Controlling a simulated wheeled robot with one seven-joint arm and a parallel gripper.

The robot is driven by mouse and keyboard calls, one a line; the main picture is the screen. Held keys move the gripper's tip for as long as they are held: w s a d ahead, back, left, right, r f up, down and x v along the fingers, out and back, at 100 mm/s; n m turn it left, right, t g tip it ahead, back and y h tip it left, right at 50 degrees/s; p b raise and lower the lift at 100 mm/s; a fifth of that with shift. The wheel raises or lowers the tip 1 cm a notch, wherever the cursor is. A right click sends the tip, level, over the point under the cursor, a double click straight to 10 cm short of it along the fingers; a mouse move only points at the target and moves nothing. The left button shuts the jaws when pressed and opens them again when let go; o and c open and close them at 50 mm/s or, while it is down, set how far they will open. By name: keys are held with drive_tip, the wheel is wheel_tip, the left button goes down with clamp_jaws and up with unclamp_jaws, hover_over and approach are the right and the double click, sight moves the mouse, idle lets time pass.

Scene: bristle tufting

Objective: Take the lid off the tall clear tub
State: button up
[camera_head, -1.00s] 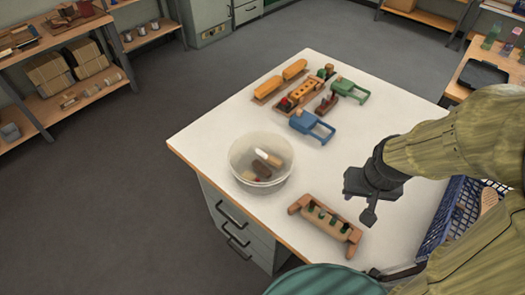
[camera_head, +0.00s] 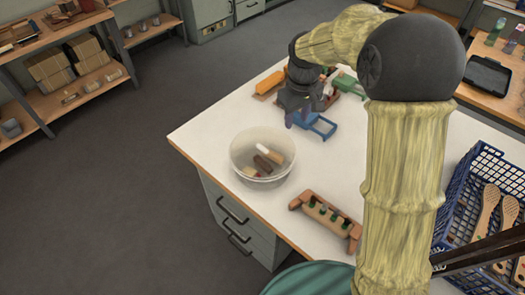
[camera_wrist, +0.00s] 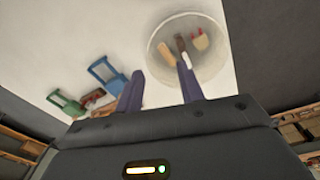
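The clear round tub (camera_head: 238,163) stands upright near the left edge of the white table. Several small items lie inside it, among them a brown-and-white stick (camera_head: 268,154) and a dark brown piece (camera_head: 262,163). I cannot tell whether a clear lid sits on its rim. The tub also shows at the top of the wrist view (camera_wrist: 220,62). My gripper (camera_head: 300,121) is above the table, behind and to the right of the tub, close to the blue tray. Its two fingers (camera_wrist: 159,72) are apart with nothing held between them.
A wooden rack (camera_head: 325,218) stands at the front, and a blue crate (camera_head: 446,215) at the right. Table between tub and rack is clear.

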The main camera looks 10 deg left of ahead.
drive_tip(key=w+a+n, duration=0.3)
drive_tip(key=a, duration=0.6)
drive_tip(key=shift+g, duration=0.4)
drive_tip(key=p, duration=0.1)
hover_over(266, 148)
wheel_tip(266, 148, down, 12)
drive_tip(key=shift+f, duration=0.15)
drive_tip(key=shift+s+f, duration=0.1)
